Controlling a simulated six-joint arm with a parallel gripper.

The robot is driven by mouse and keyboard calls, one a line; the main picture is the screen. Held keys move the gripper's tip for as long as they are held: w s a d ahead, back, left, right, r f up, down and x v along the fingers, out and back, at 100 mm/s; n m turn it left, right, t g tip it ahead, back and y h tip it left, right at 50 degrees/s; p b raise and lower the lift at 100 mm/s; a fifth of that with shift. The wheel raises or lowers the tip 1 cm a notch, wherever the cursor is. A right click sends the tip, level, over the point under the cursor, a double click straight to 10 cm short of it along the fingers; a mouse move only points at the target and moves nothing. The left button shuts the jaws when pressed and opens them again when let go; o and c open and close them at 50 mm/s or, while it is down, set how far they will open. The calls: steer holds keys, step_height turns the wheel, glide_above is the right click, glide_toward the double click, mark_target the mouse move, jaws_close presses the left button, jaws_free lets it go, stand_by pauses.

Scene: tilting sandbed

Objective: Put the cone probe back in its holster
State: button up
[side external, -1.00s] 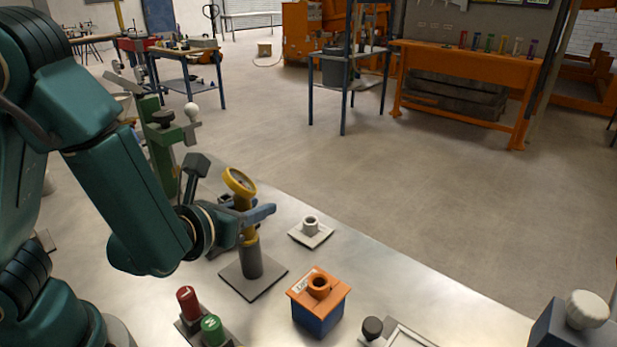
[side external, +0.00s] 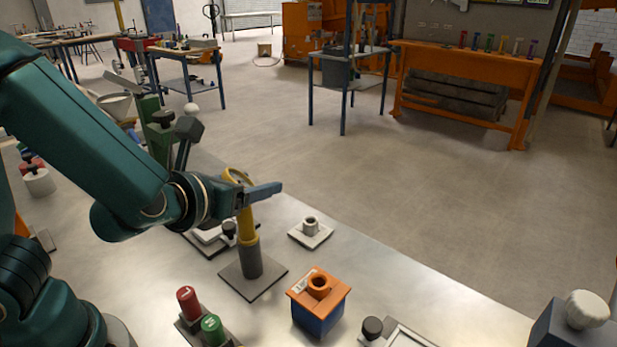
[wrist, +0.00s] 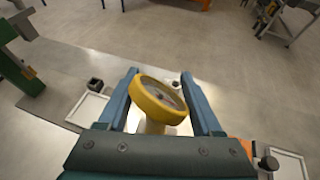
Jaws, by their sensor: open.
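The yellow cone probe (side external: 246,226), with a round dial on top, stands upright with its lower end inside the dark grey cylindrical holster (side external: 251,262) on a square base plate. Its tip is hidden in the holster. My gripper (side external: 268,190) is open at the height of the dial, which its fingers partly cover in the side view. In the wrist view, the yellow dial (wrist: 158,98) lies between the two spread blue fingers of my gripper (wrist: 157,75).
An orange-topped blue block (side external: 320,302) with a round opening stands in front of the holster. A grey socket on a pale plate (side external: 311,231) is to the right. Red (side external: 188,301) and green (side external: 212,329) cylinders stand at the front. A green stand (side external: 160,135) is behind.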

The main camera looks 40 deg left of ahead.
step_height(320, 180, up, 8)
steer(key=w+d+f+m+h, duration=0.1)
steer(key=d+f+m+h, duration=0.1)
steer(key=d, duration=1.2)
steer(key=shift+d+f+m+h, duration=0.15)
steer(key=shift+d+m+h, duration=0.3)
steer(key=shift+h, duration=0.25)
steer(key=shift+w+a, duration=0.1)
steer(key=shift+a, duration=0.05)
